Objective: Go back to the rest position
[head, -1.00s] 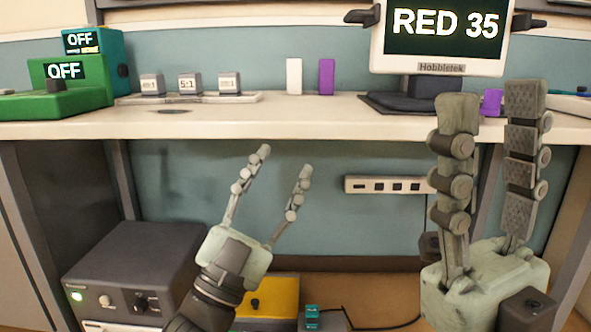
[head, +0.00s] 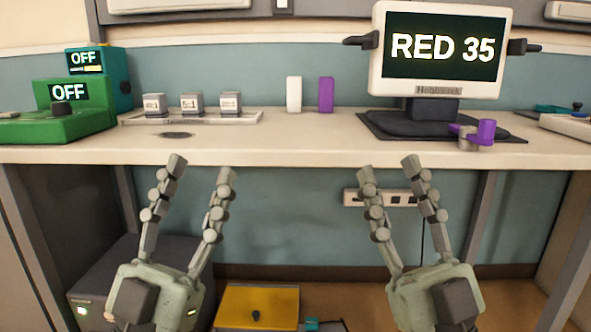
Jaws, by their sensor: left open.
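My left gripper (head: 201,167) is open and empty, its fingers pointing up in front of the bench's front edge. My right gripper (head: 387,167) is also open and empty, with its two fingers spread, to the right at about the same height. Both grippers appear apart from the things on the bench (head: 300,148). The two stand side by side in a nearly matching pose.
On the bench stand a screen reading RED 35 (head: 440,50), a purple piece (head: 478,132) by its base, white (head: 294,95) and purple (head: 326,95) blocks, small grey cubes (head: 192,102), and a green box reading OFF (head: 70,108). A power strip (head: 352,197) hangs below.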

